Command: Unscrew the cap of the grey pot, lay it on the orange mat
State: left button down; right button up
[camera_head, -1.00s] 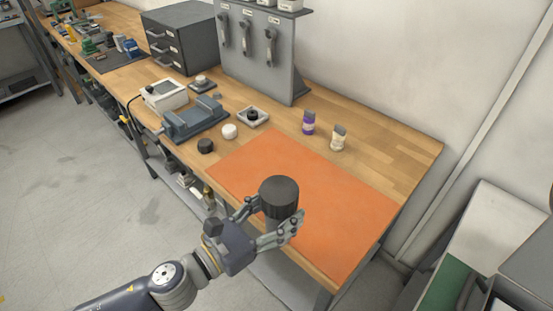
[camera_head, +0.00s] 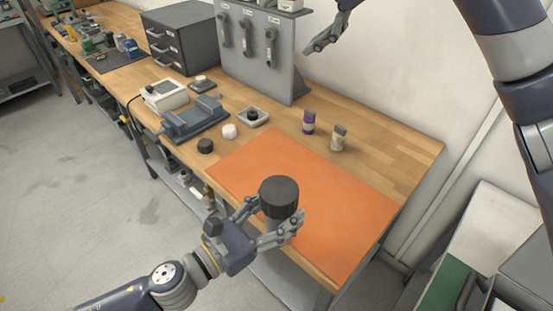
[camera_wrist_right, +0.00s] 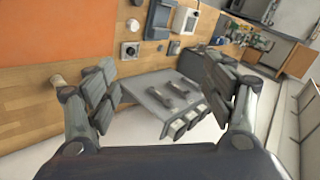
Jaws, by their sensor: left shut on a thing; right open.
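The grey pot (camera_head: 277,211) stands in the grip of my left gripper (camera_head: 269,222), over the front part of the orange mat (camera_head: 330,185). Its dark ribbed cap (camera_head: 279,192) is on top, and the pot looks upright. The fingers hide much of the pot's body, and I cannot tell whether it touches the mat. My right gripper (camera_head: 328,40) is high at the top of the head view, near the wall. It is open and empty in the right wrist view (camera_wrist_right: 170,100), well away from the pot.
A purple-labelled bottle (camera_head: 309,123) and a pale bottle (camera_head: 338,137) stand behind the mat. A black lid (camera_head: 205,146), a white lid (camera_head: 229,131) and a vise (camera_head: 194,118) are at its left. A grey tool panel (camera_head: 255,50) rises behind. Most of the mat is bare.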

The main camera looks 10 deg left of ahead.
jog(key=s+a+f+m+g+h, duration=0.1)
jog(key=s+a+f+g+h, duration=0.25)
jog(key=s+f, duration=0.55)
jog(key=m+g+h, duration=0.2)
jog(key=h, duration=0.2)
send_over(276, 187)
notch_tip(276, 187, down, 9)
jog(key=shift+f, duration=0.15)
notch_tip(276, 187, down, 8)
jog(key=shift+s+f, duration=0.1)
jog(key=shift+s, duration=0.05)
jog(key=shift+c, duration=0.6)
jog(key=c, duration=1)
jog(key=n, duration=0.3)
jog(key=shift+n, duration=0.3)
